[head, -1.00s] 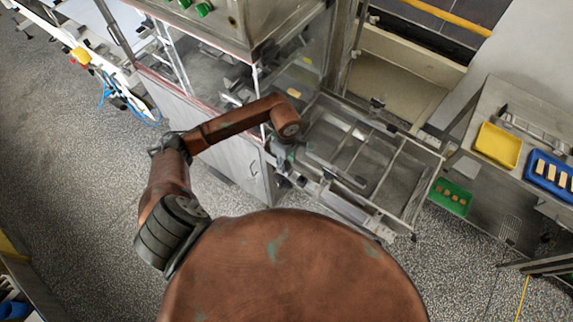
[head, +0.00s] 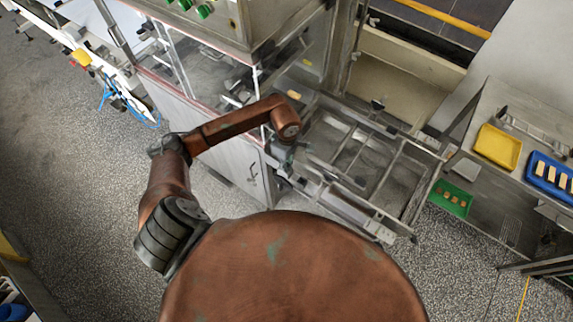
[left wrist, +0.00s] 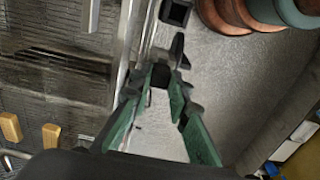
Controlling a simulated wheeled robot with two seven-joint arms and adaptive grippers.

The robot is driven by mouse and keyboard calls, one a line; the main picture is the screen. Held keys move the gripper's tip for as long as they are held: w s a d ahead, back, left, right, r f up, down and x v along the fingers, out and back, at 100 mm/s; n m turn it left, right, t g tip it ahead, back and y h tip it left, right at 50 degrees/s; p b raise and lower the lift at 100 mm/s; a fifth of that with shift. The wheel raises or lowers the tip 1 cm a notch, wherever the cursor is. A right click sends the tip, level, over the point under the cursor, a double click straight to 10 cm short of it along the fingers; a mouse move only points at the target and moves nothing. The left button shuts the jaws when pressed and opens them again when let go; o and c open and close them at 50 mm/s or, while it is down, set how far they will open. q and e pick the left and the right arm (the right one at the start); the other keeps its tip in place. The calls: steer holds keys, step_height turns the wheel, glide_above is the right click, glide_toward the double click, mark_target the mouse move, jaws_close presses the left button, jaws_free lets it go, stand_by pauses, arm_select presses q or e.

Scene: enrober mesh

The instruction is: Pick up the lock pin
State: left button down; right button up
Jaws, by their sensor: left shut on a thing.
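My left gripper (head: 285,160) is at the near left corner of the metal frame (head: 402,225), low beside the machine cabinet. In the left wrist view its green-sided fingers (left wrist: 160,78) are closed together on a small dark piece (left wrist: 160,74), which I take to be the lock pin. It sits beside a long metal rail (left wrist: 126,62). The fingers cover much of the piece, so I cannot tell whether it is still seated in the frame. My right gripper is not in view.
A glass-sided machine cabinet (head: 225,165) stands left of the frame. At right, a metal table carries a yellow tray (head: 497,147) and a blue tray (head: 548,172). A green tray (head: 450,198) lies lower. Speckled floor is clear at left.

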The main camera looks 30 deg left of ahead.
arm_select(q)
steer(key=shift+r+b, duration=0.35)
steer(key=shift+r, duration=0.15)
steer(key=s+d+r+b, duration=0.1)
steer(key=s+d+r, duration=0.1)
steer(key=d+r, duration=0.4)
steer(key=s+d+r+b, duration=0.1)
steer(key=s+d+r, duration=0.2)
steer(key=d+r, duration=0.4)
steer(key=shift+r, duration=2.2)
